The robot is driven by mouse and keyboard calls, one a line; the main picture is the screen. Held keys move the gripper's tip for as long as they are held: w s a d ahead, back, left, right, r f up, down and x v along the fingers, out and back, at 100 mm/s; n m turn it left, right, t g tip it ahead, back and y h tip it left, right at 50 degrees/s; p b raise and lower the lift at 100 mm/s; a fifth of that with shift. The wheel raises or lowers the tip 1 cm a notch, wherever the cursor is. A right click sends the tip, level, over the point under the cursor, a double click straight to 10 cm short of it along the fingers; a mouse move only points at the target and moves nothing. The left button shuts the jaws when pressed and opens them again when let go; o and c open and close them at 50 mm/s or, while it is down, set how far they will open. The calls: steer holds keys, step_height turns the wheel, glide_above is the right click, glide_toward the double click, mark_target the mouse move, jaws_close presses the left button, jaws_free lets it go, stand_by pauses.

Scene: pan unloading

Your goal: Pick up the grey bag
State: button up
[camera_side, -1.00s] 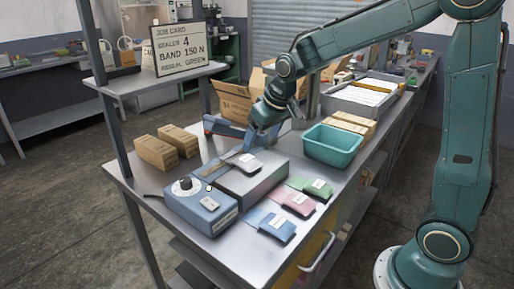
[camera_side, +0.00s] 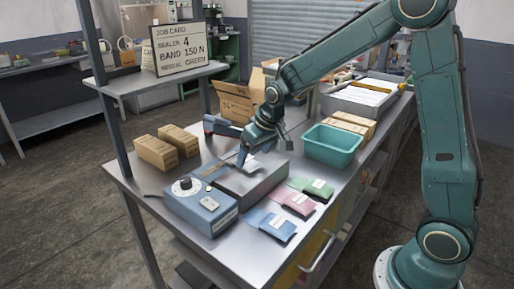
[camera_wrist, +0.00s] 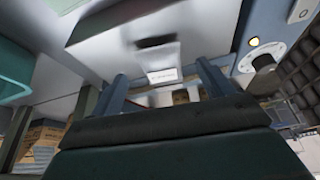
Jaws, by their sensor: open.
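The grey bag (camera_side: 251,166) lies on top of the grey sealer body (camera_side: 265,182), partly hidden by my gripper in the side view. Its white label (camera_wrist: 162,75) shows between my fingers in the wrist view. My gripper (camera_side: 243,158) points down at the bag from above, fingers close over it. In the wrist view the two blue fingers of my gripper (camera_wrist: 165,88) stand apart with the label between them. I cannot tell whether the fingers touch the bag.
The blue control box (camera_side: 202,206) with a dial adjoins the sealer on the left. Green (camera_side: 311,187), pink (camera_side: 294,202) and blue (camera_side: 271,225) bags lie in front. A teal bin (camera_side: 333,146) stands to the right, and cardboard boxes (camera_side: 155,152) to the left.

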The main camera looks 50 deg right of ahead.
mark_target(251, 161)
steer(key=shift+x, duration=1.5)
steer(key=c, duration=1.2)
steer(key=shift+r, duration=0.15)
steer(key=shift+w+r, duration=0.1)
steer(key=shift+r, duration=1.5)
steer(key=s+a, duration=0.1)
steer(key=s, duration=1.7)
steer(key=shift+a, duration=0.35)
